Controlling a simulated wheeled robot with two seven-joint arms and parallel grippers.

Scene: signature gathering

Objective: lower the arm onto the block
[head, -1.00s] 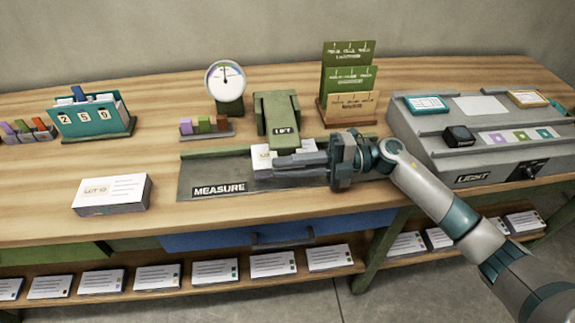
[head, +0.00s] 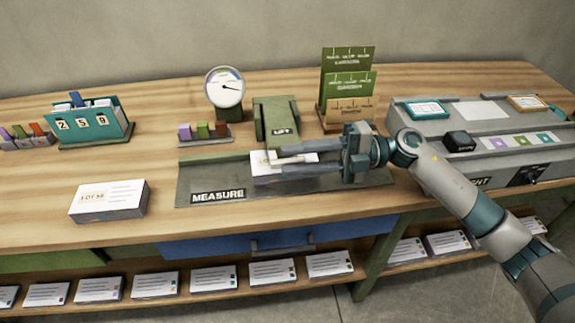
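The white block (head: 262,162) lies in the grey tray marked MEASURE (head: 215,180), on the table. The green arm marked LIFT (head: 277,112) reaches forward behind the block, its front end close above the block's back edge. I cannot tell whether they touch. My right gripper (head: 280,160) comes from the right, with its two fingers apart, one toward the back and one toward the front of the block. The fingers hide part of the block. The dial (head: 224,87) behind has its needle pointing right and slightly down. My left gripper is not in view.
Another white block (head: 108,201) lies on the table at the left. A rack of small coloured pieces (head: 205,135), a teal card box (head: 92,124) and green cards (head: 347,72) stand around. A grey LIGHT console (head: 490,125) is at the right.

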